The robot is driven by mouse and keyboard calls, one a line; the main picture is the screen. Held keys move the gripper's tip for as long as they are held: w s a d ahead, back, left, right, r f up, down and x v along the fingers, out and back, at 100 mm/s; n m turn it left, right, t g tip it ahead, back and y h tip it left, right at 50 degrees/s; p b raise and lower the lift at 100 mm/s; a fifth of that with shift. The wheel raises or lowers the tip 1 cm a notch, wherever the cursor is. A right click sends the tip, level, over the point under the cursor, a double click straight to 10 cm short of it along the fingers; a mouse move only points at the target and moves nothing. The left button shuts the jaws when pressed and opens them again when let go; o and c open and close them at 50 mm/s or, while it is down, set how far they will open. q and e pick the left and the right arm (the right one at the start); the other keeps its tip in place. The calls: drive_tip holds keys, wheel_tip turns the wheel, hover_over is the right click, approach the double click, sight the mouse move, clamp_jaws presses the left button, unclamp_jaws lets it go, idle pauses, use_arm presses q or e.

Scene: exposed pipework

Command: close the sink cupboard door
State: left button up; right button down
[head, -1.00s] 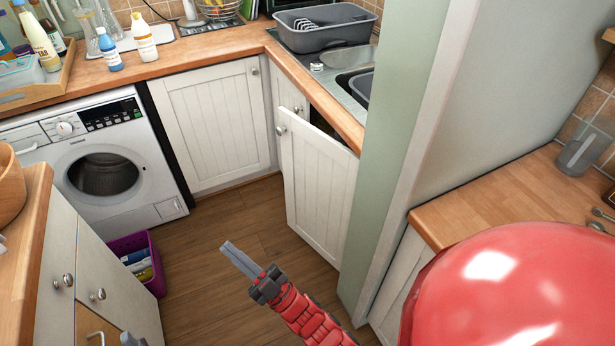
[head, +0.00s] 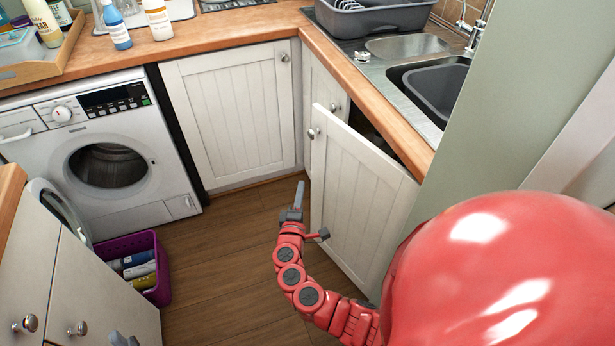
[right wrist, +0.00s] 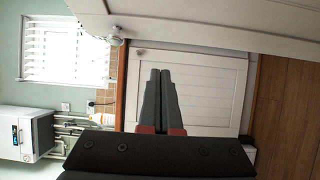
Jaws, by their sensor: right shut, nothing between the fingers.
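The sink cupboard door (head: 358,195) is a white panelled door, standing ajar below the sink, with a dark gap behind its top edge. Its round knob (head: 313,133) is at the upper left. My right gripper (head: 299,194) is shut and empty, just left of the door's front face, low by its free edge; I see no clear contact. In the right wrist view the shut fingers (right wrist: 159,95) point towards another white door, and the sink cupboard door (right wrist: 270,22) runs along the top.
The closed corner cupboard (head: 232,115) and washing machine (head: 105,160) stand behind. A purple basket (head: 140,265) sits on the floor at left, beside white cupboards (head: 75,290). The wooden floor (head: 220,260) between is clear. A pale green wall end (head: 500,120) rises at right.

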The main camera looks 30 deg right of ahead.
drive_tip(key=shift+s+d+x, duration=0.3)
drive_tip(key=shift+d+x, duration=0.05)
drive_tip(key=shift+x, duration=1.7)
drive_tip(key=shift+s+d+x, duration=0.3)
drive_tip(key=shift+d+x, duration=0.05)
drive_tip(key=shift+x, duration=1.7)
drive_tip(key=shift+s+d+x, duration=0.3)
drive_tip(key=shift+x, duration=1.75)
